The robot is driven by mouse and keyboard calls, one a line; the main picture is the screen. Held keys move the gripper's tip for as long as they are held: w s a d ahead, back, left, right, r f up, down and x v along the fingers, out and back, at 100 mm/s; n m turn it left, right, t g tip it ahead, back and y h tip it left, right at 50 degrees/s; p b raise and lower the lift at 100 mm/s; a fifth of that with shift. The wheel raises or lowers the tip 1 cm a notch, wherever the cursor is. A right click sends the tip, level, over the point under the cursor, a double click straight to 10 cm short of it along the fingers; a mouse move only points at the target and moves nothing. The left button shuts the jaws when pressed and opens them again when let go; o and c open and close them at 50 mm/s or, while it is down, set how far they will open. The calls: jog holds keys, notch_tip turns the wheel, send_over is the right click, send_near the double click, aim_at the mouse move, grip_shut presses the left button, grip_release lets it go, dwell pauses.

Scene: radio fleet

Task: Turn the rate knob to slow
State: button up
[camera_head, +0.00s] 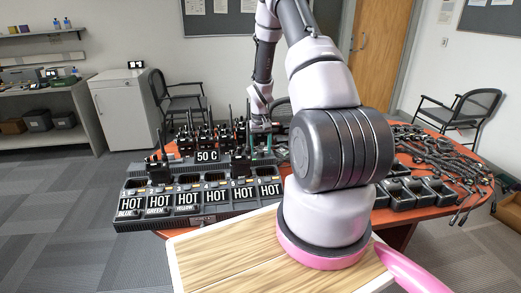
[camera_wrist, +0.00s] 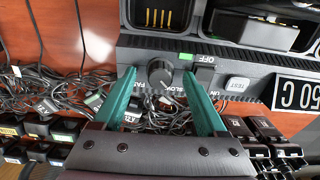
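The rate knob (camera_wrist: 160,73) is a small round dark grey knob on the charger's grey control panel (camera_wrist: 137,50), seen in the wrist view. Lettering by it is partly legible and appears to read SLOW and FAST. I cannot tell where the knob points. My gripper (camera_wrist: 159,76) has two teal fingers, one on each side of the knob, with visible gaps. It is open and holds nothing. In the head view my gripper (camera_head: 261,141) is at the back of the table, right of the 50 C sign (camera_head: 207,155); the knob is hidden there.
By the knob are a green light (camera_wrist: 186,56), an OFF switch and a TEST button (camera_wrist: 237,84). A charger bank with HOT labels (camera_head: 187,198) stands in front, holding radios. Loose cables (camera_wrist: 60,93) and radios crowd the table. Empty chargers (camera_head: 425,189) stand at right.

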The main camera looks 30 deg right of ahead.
notch_tip(320, 180, up, 11)
dwell(0.7)
jog(key=shift+f, duration=0.1)
notch_tip(320, 180, up, 12)
jog(key=t, duration=0.2)
send_over(260, 150)
jog(key=s+a, duration=0.3)
jog(key=a, duration=0.1)
jog(key=s+a+r+t, duration=0.1)
jog(key=s+a+r, duration=0.15)
jog(key=r, duration=0.35)
jog(key=s+a+r, duration=0.2)
jog(key=s+r, duration=0.2)
jog(key=r, duration=0.1)
jog(key=s+a+r+t, duration=0.1)
jog(key=s+a+r, duration=0.1)
jog(key=s, duration=0.4)
jog(key=s+a+r+t+y, duration=0.1)
jog(key=s+a+r, duration=0.1)
jog(key=s+r, duration=0.2)
jog(key=s+a+r+m+t+y, duration=0.1)
jog(key=s+r, duration=0.3)
jog(key=s, duration=0.4)
jog(key=shift+a+t, duration=0.6)
jog(key=shift+a, duration=0.3)
